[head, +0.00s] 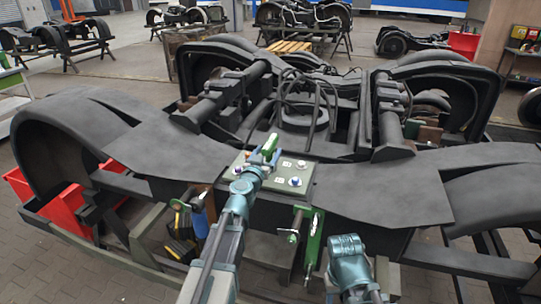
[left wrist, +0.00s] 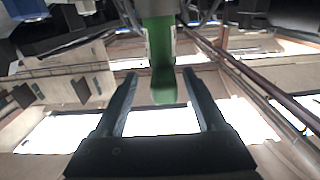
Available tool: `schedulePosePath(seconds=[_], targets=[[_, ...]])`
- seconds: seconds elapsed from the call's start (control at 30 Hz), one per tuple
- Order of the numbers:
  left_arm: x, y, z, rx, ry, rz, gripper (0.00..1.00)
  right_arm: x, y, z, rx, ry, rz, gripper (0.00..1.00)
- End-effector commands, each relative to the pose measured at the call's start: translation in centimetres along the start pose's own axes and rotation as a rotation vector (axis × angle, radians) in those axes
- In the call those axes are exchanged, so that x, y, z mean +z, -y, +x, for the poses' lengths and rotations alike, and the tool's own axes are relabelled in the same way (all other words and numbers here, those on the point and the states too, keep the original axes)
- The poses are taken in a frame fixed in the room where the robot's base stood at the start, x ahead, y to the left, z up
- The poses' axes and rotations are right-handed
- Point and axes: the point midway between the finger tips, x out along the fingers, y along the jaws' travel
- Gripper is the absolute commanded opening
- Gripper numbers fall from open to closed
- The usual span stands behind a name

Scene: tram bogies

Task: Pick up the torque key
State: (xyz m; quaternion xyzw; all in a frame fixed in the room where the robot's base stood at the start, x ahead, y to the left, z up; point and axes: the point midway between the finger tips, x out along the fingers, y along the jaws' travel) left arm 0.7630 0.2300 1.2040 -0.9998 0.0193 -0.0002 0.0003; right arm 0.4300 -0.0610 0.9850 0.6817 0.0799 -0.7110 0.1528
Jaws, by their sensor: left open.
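A green handle, which looks like the torque key (head: 269,146), stands above the grey panel on the middle of the near bogie. My left gripper (head: 264,157) reaches it from the front in the head view and hides part of it. In the left wrist view the green handle (left wrist: 161,55) lies between the two dark fingers of my left gripper (left wrist: 160,80), with a visible gap on each side. The gripper is open. Its other end is cut off at the top of that view. My right gripper is not in view; only part of my right arm shows at the bottom.
The panel (head: 305,177) carries several knobs. A green clamp-like tool (head: 313,245) hangs at the bogie's front edge. Red bins (head: 68,208) stand under the left side. The bogie's dark frame (head: 395,190) spreads wide on both sides. More bogies stand behind.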

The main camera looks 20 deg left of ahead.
Motion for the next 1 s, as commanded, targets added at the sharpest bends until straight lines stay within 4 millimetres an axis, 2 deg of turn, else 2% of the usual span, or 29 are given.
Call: schedulePosePath(seconds=[0.13,0.23,0.5,0.57,0.9,1.0], targets=[[-0.8,0.1,2.0,-0.002,0.000,0.000,0.72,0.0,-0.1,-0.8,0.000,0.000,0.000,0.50],[-0.6,0.1,3.1,-0.004,0.000,0.000,0.72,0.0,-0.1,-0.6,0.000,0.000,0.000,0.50],[-0.6,0.1,3.4,-0.005,0.000,0.000,0.72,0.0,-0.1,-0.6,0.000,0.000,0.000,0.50],[-0.6,0.1,3.4,-0.006,0.000,0.000,0.64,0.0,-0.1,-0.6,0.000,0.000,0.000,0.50],[-0.6,0.1,3.4,-0.006,0.000,0.000,0.02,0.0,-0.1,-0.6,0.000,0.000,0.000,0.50],[-0.6,0.1,3.4,-0.006,0.000,0.000,0.00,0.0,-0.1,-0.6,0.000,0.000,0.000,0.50]])
